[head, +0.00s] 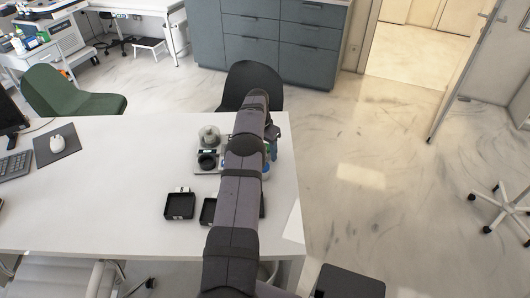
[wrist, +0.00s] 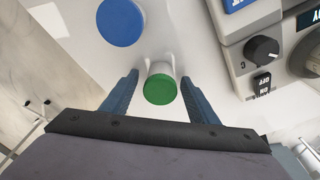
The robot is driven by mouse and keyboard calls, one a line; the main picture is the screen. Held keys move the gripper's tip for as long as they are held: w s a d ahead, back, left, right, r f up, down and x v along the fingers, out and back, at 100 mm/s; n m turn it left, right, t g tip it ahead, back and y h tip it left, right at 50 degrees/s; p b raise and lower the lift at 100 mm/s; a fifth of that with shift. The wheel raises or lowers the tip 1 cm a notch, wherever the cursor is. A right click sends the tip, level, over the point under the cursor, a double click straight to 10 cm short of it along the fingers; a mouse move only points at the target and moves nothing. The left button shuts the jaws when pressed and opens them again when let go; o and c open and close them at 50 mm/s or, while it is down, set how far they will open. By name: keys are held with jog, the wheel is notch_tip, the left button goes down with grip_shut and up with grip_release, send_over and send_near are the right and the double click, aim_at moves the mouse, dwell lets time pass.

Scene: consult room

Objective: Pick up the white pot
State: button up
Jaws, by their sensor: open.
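In the wrist view, a small pot with a whitish body and a green lid (wrist: 160,89) sits between the two blue fingers of my gripper (wrist: 159,77). The fingers are open, with a gap on each side of the pot. A larger round blue lid (wrist: 121,21) lies farther up the picture, to the left; the body under it hardly shows. I cannot tell from colour alone which of the two is the white pot. In the head view my arm hides most of this area, and the fingertips do not show clearly.
A grey device with a black knob (wrist: 262,49) stands close on the right in the wrist view. On the white table (head: 110,210) are black trays (head: 180,206), a hotplate-like device (head: 208,161), a mouse (head: 57,144) and a keyboard (head: 15,165). The table's left-middle part is clear.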

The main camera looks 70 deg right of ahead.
jog(key=c, duration=1)
jog(key=shift+c, duration=0.2)
jog(key=shift+r, duration=0.15)
notch_tip(320, 180, up, 10)
jog(key=shift+f+b, duration=0.25)
jog(key=shift+b, duration=0.45)
jog(key=shift+w+r, duration=0.15)
jog(key=w+a+n+p, duration=0.4)
jog(key=w+a, duration=0.2)
jog(key=w, duration=0.3)
jog(key=w+a+f+n+t+p, duration=0.1)
jog(key=w+a+n+p, duration=0.3)
jog(key=w, duration=0.5)
jog(key=shift+a+p, duration=0.35)
jog(key=shift+a, duration=0.65)
